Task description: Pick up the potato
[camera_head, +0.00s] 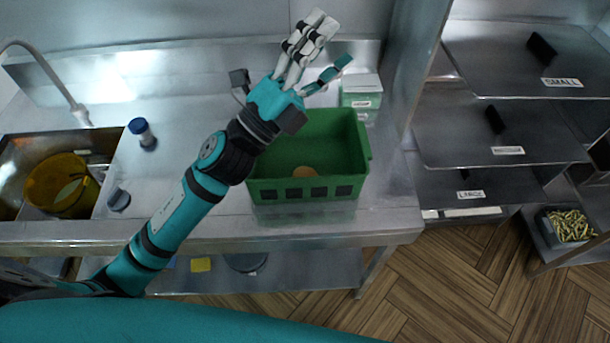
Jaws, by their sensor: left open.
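The potato (305,171) is a small tan-orange shape on the floor of a green crate (357,165). The crate stands on the steel counter, and its front wall partly hides the potato. My left arm crosses the counter from the lower left and covers the crate's left side. My left gripper (333,42) is open and empty. In the picture it lies above the crate, toward the back wall, with its fingers pointing up and right, apart from the potato. My right gripper is not in view.
A sink with a yellow-brown container (40,190) is at the left. A blue-capped shaker (141,131) stands on the counter (110,225). A lidded green-and-white box (362,90) stands behind the crate. Labelled metal shelves (500,130) are at the right, past the counter's edge.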

